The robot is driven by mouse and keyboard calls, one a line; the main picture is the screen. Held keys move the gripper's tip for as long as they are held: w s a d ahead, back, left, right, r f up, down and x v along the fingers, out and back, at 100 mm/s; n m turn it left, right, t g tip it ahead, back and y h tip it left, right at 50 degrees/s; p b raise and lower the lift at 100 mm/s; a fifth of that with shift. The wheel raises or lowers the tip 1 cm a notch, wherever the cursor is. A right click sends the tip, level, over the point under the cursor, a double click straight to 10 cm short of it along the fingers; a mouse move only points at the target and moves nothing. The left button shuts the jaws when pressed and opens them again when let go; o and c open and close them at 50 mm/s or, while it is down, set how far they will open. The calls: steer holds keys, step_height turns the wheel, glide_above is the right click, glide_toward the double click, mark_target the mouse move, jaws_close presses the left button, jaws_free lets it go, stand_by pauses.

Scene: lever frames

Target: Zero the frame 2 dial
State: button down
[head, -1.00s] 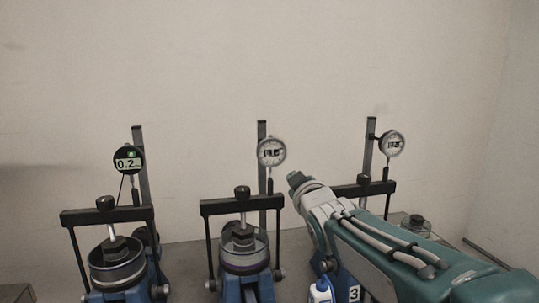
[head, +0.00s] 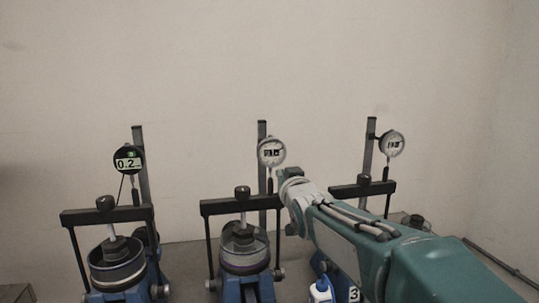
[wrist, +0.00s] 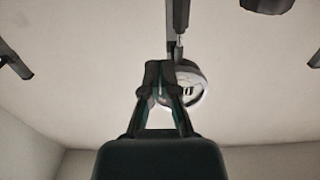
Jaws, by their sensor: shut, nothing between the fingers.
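The middle lever frame's dial (head: 271,152) is a round white-faced gauge with a small dark window, mounted by its post above the crossbeam. I take it as the frame 2 dial; no number shows on that frame. In the wrist view the dial (wrist: 188,88) is partly hidden behind my gripper (wrist: 161,68). The fingers are shut and empty, overlapping the dial's left side; whether they touch it I cannot tell. In the head view the end of my arm (head: 290,180) is just below and right of the dial, fingertips not clear.
The left frame has a black digital dial (head: 128,160) reading about 0.2. The right frame, marked 3 (head: 353,294), has a white dial (head: 392,143). Crossbeams (head: 226,206) and posts stand close by.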

mark_target(270, 172)
steer(key=shift+x, duration=0.8)
steer(key=shift+s+a+r, duration=0.1)
steer(key=shift+a+r, duration=0.1)
steer(key=shift+r, duration=0.2)
stand_by(0.3)
steer(key=shift+s+a+f, duration=0.15)
steer(key=shift+s+a, duration=0.05)
steer(key=shift+a, duration=0.5)
steer(key=shift+s+a, duration=0.1)
steer(key=shift+a, duration=0.2)
steer(key=shift+a, duration=0.15)
steer(key=shift+a, duration=0.15)
steer(key=shift+s+a, duration=0.15)
steer(key=shift+a, duration=0.15)
steer(key=shift+a, duration=0.15)
stand_by(0.4)
